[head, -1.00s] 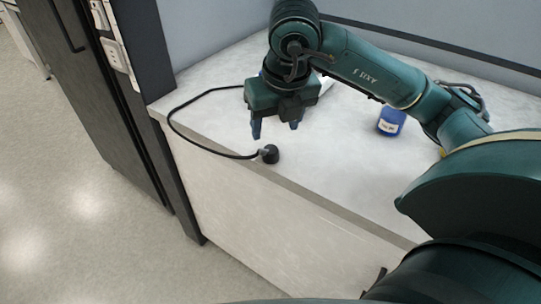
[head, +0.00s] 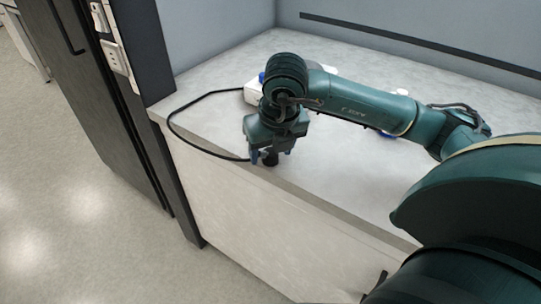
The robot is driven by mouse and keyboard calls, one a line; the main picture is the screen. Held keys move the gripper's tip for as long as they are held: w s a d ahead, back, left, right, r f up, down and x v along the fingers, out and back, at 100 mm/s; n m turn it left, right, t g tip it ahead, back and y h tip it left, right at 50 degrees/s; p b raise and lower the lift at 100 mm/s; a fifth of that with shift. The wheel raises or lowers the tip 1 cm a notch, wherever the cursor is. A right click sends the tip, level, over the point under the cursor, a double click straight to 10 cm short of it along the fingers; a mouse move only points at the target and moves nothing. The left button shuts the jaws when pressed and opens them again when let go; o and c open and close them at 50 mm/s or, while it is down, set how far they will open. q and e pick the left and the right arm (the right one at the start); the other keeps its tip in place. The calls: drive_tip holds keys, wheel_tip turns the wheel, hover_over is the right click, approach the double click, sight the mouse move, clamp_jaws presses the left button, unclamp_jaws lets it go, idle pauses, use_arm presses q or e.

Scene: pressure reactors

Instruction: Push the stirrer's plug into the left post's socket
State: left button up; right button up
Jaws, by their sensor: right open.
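The black plug (head: 270,161) is at the front edge of the counter, on the end of a black cable (head: 185,137) that loops out to the left. My right gripper (head: 267,158) points down over the plug with open fingers, close around or just beside it; the hand hides part of it, so contact cannot be told. The white stirrer (head: 251,94) shows only in part behind my arm. The left post (head: 138,45) is dark and carries a white socket plate (head: 116,56) on its face. My left gripper is not in view.
The light counter (head: 350,180) has free room to the right of the gripper. A blue-labelled bottle (head: 388,135) is mostly hidden behind my right arm. A white switch (head: 99,18) sits above the socket plate. A dark cabinet (head: 85,95) stands left of the post.

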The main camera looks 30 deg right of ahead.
drive_tip(key=shift+f, duration=0.1)
drive_tip(key=shift+c, duration=0.6)
drive_tip(key=c, duration=0.9)
